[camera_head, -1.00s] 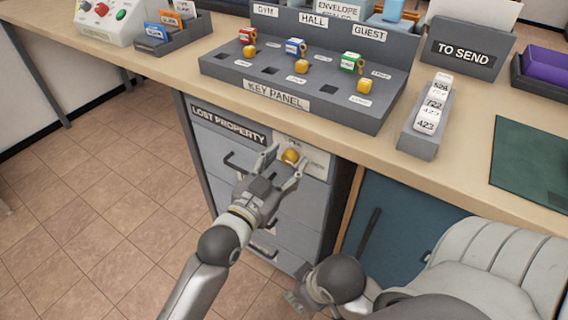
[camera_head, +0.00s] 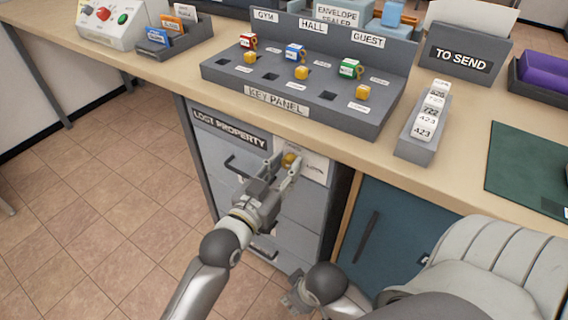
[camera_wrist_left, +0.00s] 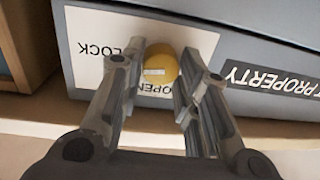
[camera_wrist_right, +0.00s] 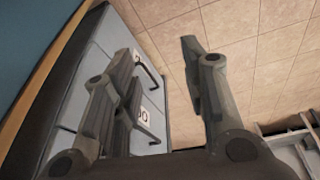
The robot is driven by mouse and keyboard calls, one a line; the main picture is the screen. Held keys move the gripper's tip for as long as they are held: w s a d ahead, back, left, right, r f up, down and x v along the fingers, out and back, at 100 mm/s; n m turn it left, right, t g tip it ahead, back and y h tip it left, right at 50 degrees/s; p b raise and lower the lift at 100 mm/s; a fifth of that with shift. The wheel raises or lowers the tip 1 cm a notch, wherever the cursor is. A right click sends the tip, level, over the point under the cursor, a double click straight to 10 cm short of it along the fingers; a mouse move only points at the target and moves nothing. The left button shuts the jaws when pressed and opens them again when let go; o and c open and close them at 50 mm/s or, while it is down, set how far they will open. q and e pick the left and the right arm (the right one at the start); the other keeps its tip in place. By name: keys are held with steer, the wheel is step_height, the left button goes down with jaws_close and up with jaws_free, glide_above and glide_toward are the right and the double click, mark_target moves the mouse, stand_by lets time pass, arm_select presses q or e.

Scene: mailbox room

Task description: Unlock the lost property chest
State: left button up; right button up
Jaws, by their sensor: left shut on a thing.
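The lost property chest (camera_head: 229,132) is a grey drawer unit under the counter. A round yellow knob (camera_head: 290,160) sits on a white plate (camera_head: 316,166) at its upper right. In the left wrist view, the knob (camera_wrist_left: 161,68) shows between my fingers, and the plate (camera_wrist_left: 88,42) reads LOCK on one side and OPEN on another. My left gripper (camera_head: 284,168) is shut on the knob, a finger on each side. My right gripper (camera_head: 296,298) hangs low by the chest; in the right wrist view its fingers (camera_wrist_right: 163,60) are wide apart and empty.
A grey key panel (camera_head: 290,107) with yellow keys and coloured tags stands on the counter (camera_head: 150,72) above the chest. A blue cabinet door (camera_head: 395,225) is right of the chest. A chair (camera_head: 490,265) fills the lower right.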

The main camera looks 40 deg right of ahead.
arm_select(q)
steer(key=n+p, duration=0.2)
steer(key=n, duration=0.1)
steer(key=shift+r, duration=0.1)
steer(key=n+p, duration=0.1)
steer(key=n, duration=0.3)
steer(key=shift+n, duration=0.3)
steer(key=shift+w+n+g+p, duration=0.1)
steer(key=shift+n+g+p, duration=0.25)
steer(key=shift+n, duration=0.85)
steer(key=shift+a+f+n, duration=0.1)
steer(key=shift+f+n, duration=0.1)
steer(key=shift+n, duration=1.6)
arm_select(e)
step_height(320, 180, down, 15)
steer(key=s+g, duration=0.1)
steer(key=s, duration=0.2)
steer(key=shift+w+d+r, duration=0.1)
steer(key=shift+w, duration=0.15)
arm_select(q)
steer(key=o, duration=1)
